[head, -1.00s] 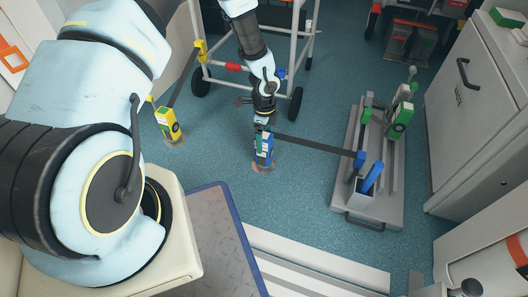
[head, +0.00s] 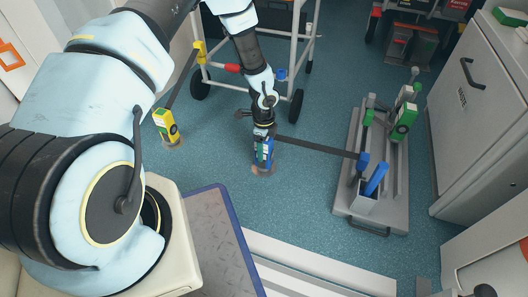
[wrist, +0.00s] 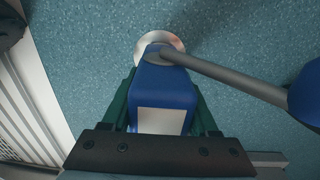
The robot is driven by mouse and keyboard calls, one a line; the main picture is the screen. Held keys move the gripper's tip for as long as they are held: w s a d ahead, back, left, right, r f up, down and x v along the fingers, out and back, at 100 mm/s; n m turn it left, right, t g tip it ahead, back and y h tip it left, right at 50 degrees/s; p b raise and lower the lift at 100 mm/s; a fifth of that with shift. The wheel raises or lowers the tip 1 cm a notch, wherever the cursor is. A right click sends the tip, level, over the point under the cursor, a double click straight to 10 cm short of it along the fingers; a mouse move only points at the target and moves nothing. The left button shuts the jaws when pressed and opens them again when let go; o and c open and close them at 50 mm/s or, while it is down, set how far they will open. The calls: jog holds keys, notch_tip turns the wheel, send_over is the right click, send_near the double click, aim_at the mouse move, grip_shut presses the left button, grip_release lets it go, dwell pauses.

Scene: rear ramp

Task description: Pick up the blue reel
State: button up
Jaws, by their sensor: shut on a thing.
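The blue reel (head: 264,156) is a blue box with a pale label, upright over a round disc (head: 263,170) on the floor, in the middle of the head view. A dark strap (head: 315,147) runs from it to a blue-topped post on the right. My gripper (head: 264,140) comes down from above and is shut on the reel. In the wrist view the blue reel (wrist: 165,98) sits between my dark green fingers (wrist: 162,105), with the pale disc (wrist: 160,42) beyond it. I cannot tell whether the reel touches the disc.
A grey base (head: 385,190) with blue and green posts stands on the right, with a green reel (head: 404,122) on it. A yellow reel (head: 166,127) with its own strap is on the left. A white wheeled frame (head: 290,60) stands behind; a grey cabinet (head: 480,110) is at right.

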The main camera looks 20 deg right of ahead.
grip_shut()
dwell(0.3)
dwell(0.3)
notch_tip(320, 180, up, 10)
jog(key=p, duration=0.5)
jog(key=shift+r, duration=0.1)
jog(key=shift+r+p, duration=1.4)
jog(key=shift+r, duration=0.05)
